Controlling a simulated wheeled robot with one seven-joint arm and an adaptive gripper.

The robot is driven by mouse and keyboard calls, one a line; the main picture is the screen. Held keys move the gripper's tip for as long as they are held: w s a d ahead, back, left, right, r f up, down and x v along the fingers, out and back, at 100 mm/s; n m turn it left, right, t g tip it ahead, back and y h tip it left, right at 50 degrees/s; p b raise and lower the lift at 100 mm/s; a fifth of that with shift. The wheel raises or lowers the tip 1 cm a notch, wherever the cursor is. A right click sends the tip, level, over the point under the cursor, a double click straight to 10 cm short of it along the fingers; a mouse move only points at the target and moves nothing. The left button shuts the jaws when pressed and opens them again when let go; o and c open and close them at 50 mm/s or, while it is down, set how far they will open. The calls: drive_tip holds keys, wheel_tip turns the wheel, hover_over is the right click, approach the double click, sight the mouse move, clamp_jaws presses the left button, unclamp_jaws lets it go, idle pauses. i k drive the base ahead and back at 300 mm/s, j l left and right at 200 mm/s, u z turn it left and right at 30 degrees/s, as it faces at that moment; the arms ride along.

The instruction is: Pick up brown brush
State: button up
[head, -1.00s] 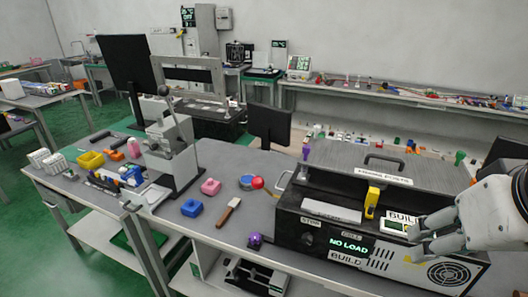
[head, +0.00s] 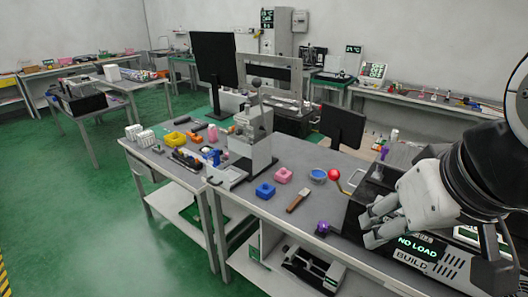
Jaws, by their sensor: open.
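The brown brush (head: 298,201) lies flat on the grey workbench (head: 232,208), near its front edge, with its brown handle toward the front and a pale end toward the back. My gripper (head: 372,225) is at the right, over the black machine. It is open and empty, and its fingers point left toward the brush but are well apart from it. Nothing covers the brush.
A purple item (head: 322,228) is in front right. A red ball (head: 334,174) and a lever fixture (head: 252,140) stand behind. The black machine (head: 420,246) fills the right.

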sight(302, 195)
drive_tip(key=i+j+z, duration=0.65)
drive_tip(key=i+j, duration=0.1)
drive_tip(key=j, duration=0.05)
